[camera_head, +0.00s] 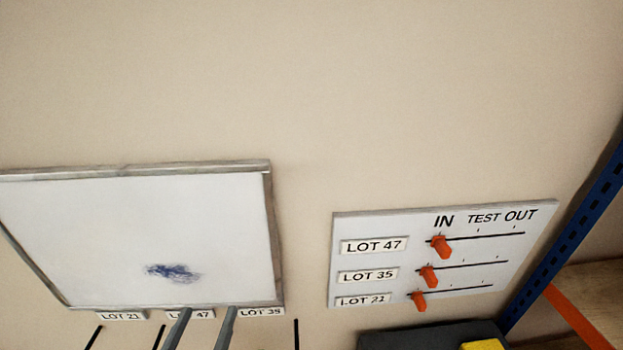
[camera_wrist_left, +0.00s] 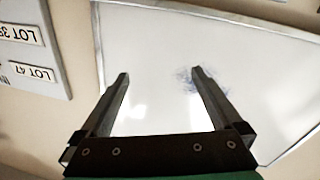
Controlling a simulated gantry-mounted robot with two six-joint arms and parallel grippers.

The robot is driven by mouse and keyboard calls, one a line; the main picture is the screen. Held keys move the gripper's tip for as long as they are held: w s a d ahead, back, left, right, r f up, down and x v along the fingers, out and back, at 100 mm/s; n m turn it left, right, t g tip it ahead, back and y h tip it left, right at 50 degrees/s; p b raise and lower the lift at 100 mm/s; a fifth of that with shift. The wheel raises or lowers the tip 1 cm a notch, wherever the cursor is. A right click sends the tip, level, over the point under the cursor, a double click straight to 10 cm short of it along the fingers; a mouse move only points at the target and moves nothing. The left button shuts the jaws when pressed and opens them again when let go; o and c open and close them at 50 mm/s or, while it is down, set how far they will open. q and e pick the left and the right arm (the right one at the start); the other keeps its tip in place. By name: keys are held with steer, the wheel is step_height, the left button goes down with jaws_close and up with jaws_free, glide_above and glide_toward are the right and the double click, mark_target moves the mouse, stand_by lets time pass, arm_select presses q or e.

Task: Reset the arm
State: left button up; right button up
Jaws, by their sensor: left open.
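My left gripper (camera_head: 204,322) comes up from the bottom edge of the head view, in front of the lower edge of a whiteboard. Its two grey fingers are apart with nothing between them. In the left wrist view the left gripper (camera_wrist_left: 160,85) is open and empty, facing the whiteboard (camera_wrist_left: 150,50). The rest of the left arm is out of sight. My right gripper does not show in either view.
The framed whiteboard (camera_head: 110,220) bears a blue smudge (camera_head: 173,272). Lot labels sit under it. A panel (camera_head: 400,222) at right has orange sliders for LOT 47, LOT 35 and LOT 21, all near IN. A blue rack post (camera_head: 570,225) stands far right.

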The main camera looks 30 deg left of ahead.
arm_select(q)
steer(key=w+d+r+t+h+p, duration=0.1)
steer(key=w+d+r+t, duration=0.15)
steer(key=r, duration=0.85)
steer(key=w+d+r+t+p, duration=0.1)
steer(key=w+d+r+t, duration=0.15)
steer(key=r, duration=0.75)
steer(key=s+d+r+m+t+h, duration=0.1)
steer(key=d+r+m+t+h, duration=0.2)
steer(key=r, duration=0.7)
steer(key=s+d+r+m+t+h+p, duration=0.1)
steer(key=d+r+m+h, duration=0.3)
steer(key=r, duration=0.7)
steer(key=shift+s+d+m+t+h, duration=0.25)
steer(key=shift+d+m+t+h, duration=0.1)
steer(key=shift+m+t+h, duration=0.45)
